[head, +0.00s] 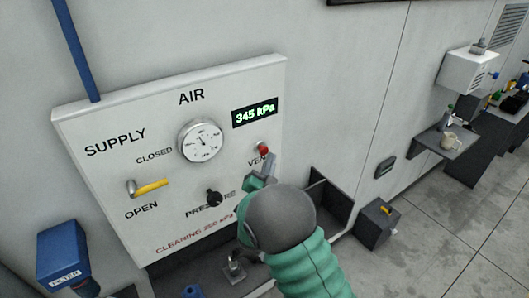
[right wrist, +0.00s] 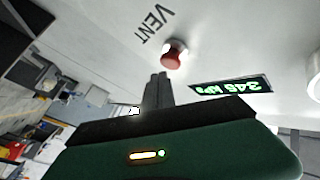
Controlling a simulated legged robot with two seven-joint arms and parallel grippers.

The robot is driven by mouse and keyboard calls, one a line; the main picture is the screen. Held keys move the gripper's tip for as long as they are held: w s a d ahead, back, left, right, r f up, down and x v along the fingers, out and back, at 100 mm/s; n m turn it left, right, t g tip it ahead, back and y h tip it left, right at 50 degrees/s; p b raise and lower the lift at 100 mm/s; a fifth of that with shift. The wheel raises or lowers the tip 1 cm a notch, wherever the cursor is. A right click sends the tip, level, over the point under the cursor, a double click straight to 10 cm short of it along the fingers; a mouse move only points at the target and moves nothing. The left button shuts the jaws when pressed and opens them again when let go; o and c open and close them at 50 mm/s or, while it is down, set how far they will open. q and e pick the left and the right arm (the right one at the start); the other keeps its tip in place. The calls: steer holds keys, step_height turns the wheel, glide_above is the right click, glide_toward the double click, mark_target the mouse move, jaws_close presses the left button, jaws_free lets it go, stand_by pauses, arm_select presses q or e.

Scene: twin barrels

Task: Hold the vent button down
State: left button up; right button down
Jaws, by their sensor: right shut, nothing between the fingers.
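The red vent button (head: 263,149) sits on the right part of the white air panel (head: 110,235), above the partly hidden VENT label. It also shows in the right wrist view (right wrist: 173,53), standing out from the panel on a pale base. My right gripper (head: 270,160) is shut and empty, its fingertips just below the button in the head view. In the right wrist view the closed fingertips (right wrist: 158,76) are very near the button; I cannot tell whether they touch. The green display (head: 255,113) reads 345 kPa. My left gripper is not in view.
The panel also carries a round gauge (head: 201,142), a yellow supply lever (head: 151,187) and a black pressure knob (head: 214,198). A blue filter box (head: 64,258) is at lower left. A dark open bin (head: 330,200) stands right of my right arm.

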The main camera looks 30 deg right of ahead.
steer(key=shift+w+b, duration=0.3)
steer(key=shift+w, duration=0.05)
steer(key=shift+w+a+r+b, duration=0.1)
steer(key=shift+w+b, duration=0.2)
steer(key=shift+w, duration=0.2)
stand_by(0.7)
stand_by(0.9)
steer(key=shift+s+b, duration=0.3)
steer(key=shift+s, duration=0.6)
